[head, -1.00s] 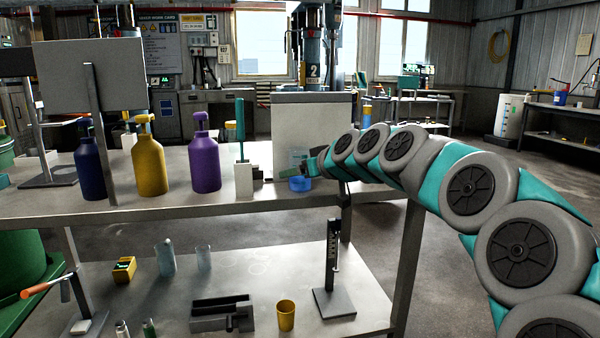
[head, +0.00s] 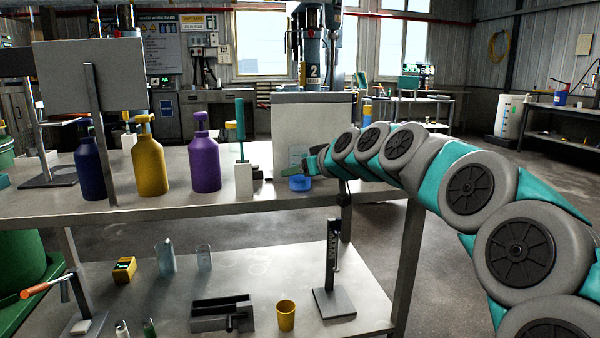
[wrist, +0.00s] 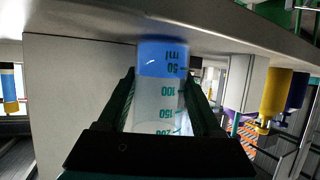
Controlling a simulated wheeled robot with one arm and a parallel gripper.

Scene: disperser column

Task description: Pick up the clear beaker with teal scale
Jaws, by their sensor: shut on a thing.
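The clear beaker with teal scale (wrist: 158,95) stands between the two fingers of my gripper (wrist: 160,105) in the wrist view, which shows it upside down. Its base end holds blue, and teal numbers run along its side. My gripper is shut on it from both sides.
A grey panel (head: 312,118) stands behind the beaker. A white block with a green handle (head: 243,180) and a purple bottle (head: 206,165) stand to its left on the table (head: 230,203). Other clear vessels (head: 165,260) sit on the lower shelf.

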